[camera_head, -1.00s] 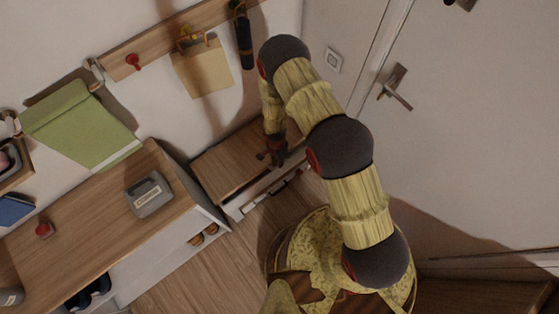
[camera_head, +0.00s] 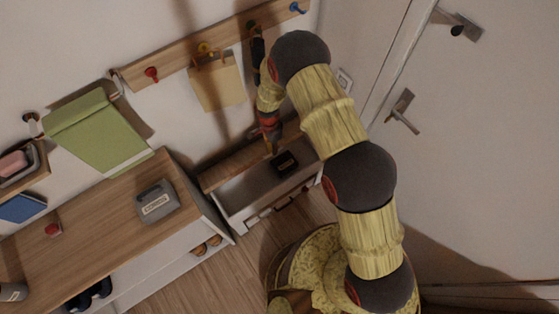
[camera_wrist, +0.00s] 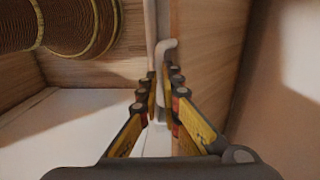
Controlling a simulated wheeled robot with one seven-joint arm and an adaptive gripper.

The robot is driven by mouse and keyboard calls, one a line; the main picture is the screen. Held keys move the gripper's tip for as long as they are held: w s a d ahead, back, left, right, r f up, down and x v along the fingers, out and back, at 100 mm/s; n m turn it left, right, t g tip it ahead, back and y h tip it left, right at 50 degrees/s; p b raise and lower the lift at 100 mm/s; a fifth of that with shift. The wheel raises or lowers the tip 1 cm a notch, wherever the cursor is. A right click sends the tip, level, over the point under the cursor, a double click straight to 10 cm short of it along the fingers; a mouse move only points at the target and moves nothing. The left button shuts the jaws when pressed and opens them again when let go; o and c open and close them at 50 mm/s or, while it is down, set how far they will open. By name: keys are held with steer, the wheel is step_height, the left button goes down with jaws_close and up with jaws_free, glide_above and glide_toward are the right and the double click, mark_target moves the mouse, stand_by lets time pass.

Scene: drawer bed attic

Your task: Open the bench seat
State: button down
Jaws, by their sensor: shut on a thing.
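The bench seat (camera_head: 232,167) is a wooden lid, raised and tilted up toward the wall at the back of a white bench box (camera_head: 238,212). The open box shows a dark object (camera_head: 285,163) inside. My gripper (camera_head: 271,145) is at the raised lid, partly hidden by my arm in the head view. In the wrist view my gripper (camera_wrist: 160,112) is shut on a pale, hooked handle (camera_wrist: 166,50) along the edge of the lid, with a wooden panel (camera_wrist: 208,60) just to the right.
A wooden-topped cabinet (camera_head: 100,235) stands left of the bench, with a grey box (camera_head: 157,201) on it. A peg rail (camera_head: 180,58) with a hanging paper bag (camera_head: 217,82) is on the wall above. A white door (camera_head: 470,150) is at the right.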

steer(key=w, duration=0.1)
steer(key=w+a+r, duration=0.1)
steer(key=w+a, duration=0.1)
steer(key=shift+w+a+r, duration=0.1)
steer(key=shift+a+r, duration=0.05)
steer(key=shift+r, duration=0.15)
steer(key=shift+f, duration=0.1)
steer(key=c, duration=2.5)
jaws_free()
steer(key=o, duration=0.6)
steer(key=shift+w+a+f, duration=0.2)
steer(key=shift+a+f, duration=0.05)
steer(key=shift+f, duration=0.05)
steer(key=shift+o, duration=0.4)
steer(key=shift+s+r, duration=0.1)
steer(key=shift+r, duration=0.1)
steer(key=shift+c, duration=1.1)
steer(key=shift+c, duration=0.4)
